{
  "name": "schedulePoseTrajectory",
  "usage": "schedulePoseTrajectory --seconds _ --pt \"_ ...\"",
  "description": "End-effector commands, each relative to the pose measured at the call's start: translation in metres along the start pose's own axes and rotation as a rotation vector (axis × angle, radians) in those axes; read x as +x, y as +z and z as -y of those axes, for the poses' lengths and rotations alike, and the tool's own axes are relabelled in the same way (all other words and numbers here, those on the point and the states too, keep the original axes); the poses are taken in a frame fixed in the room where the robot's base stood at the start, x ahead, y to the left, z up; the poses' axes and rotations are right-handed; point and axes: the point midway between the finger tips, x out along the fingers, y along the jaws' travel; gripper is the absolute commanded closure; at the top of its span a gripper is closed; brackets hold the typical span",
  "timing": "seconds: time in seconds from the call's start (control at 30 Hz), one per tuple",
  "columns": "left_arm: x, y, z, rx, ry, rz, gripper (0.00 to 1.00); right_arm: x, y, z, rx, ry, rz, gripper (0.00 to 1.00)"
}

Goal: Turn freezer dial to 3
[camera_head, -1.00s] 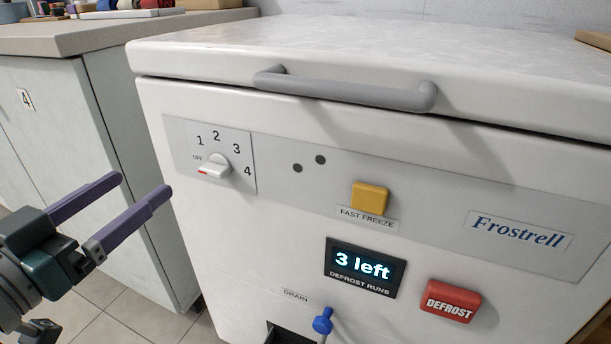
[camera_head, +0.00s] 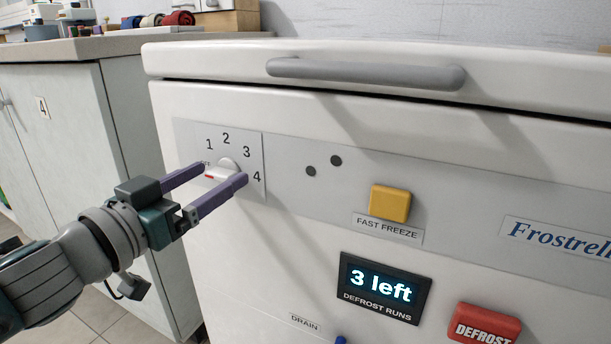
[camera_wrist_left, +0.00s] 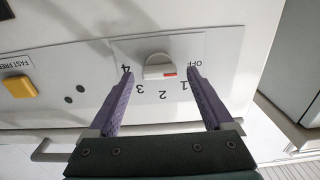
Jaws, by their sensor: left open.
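The freezer dial (camera_head: 226,167) is a white knob with a red mark, on a grey panel with OFF, 1, 2, 3 and 4 around it. Its red mark points to the left, at the OFF side. In the left wrist view the dial (camera_wrist_left: 158,67) appears upside down, with its red mark towards OFF. My left gripper (camera_head: 223,173) is open, with one purple finger on each side of the dial. In the left wrist view the gripper (camera_wrist_left: 158,70) shows gaps between both fingers and the knob. My right gripper is out of view.
The white freezer (camera_head: 290,250) carries a yellow FAST FREEZE button (camera_head: 390,203), a red DEFROST button (camera_head: 485,326) and a display (camera_head: 383,288) reading "3 left". A grey lid handle (camera_head: 365,73) is above. A counter (camera_head: 75,48) stands at left.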

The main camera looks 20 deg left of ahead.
Motion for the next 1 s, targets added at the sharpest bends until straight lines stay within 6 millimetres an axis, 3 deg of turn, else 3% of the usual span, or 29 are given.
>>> schedulePoseTrajectory --seconds 0.23,1.0 --pt "0.0005 -0.0001 0.0 0.0 0.0 0.001 0.16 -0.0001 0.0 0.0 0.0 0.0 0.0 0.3" --pt "0.0003 -0.0001 0.0 0.0 0.0 0.0 1.0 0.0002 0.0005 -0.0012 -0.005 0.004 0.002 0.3"
